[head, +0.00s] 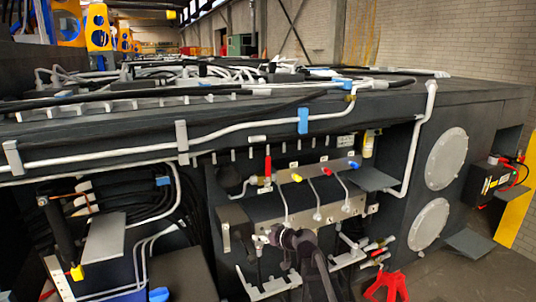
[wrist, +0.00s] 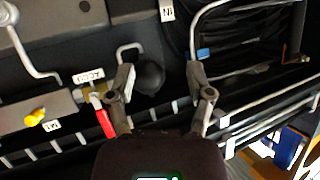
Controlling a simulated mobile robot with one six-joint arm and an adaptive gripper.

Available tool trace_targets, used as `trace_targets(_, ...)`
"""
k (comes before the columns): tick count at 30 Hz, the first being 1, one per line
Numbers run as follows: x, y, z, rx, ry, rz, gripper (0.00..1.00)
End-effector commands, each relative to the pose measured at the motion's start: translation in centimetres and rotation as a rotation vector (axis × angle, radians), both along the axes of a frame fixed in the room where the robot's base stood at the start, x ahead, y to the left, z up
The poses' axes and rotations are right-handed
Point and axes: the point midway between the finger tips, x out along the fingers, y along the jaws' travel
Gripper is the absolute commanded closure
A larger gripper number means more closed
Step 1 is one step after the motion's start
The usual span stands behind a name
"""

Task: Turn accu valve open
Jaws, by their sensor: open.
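The accu valve shows in the wrist view as a brass body with a red lever (wrist: 104,121), beside a white label (wrist: 88,77). In the head view its red lever (head: 268,166) stands upright on the panel, left of the yellow-handled valve. My gripper (wrist: 160,78) is open and empty. Its left finger, in the wrist view, is close beside the red lever, which lies outside the jaws; I cannot tell whether they touch. A dark round part (wrist: 149,78) shows between the fingers. In the head view, a dark end part of my arm is in front of the lower panel.
A grey bent pipe (wrist: 131,49) is near the fingers. Black hoses (wrist: 245,35) fill a recess at the right of the wrist view.

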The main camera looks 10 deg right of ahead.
Motion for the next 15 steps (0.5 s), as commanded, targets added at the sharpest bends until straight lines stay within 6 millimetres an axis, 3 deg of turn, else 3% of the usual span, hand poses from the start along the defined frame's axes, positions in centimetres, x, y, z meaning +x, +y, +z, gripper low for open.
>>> trace_targets(1,1.5,-0.6,2.7,0.013,-0.052,-0.02,0.33)
trace_targets(6,5.1,-3.1,8.7,0.04,-0.227,-0.119,0.33)
trace_targets(12,8.3,-6.5,13.9,0.047,-0.366,-0.253,0.33)
trace_targets(15,9.2,-7.9,15.3,0.044,-0.402,-0.305,0.33)
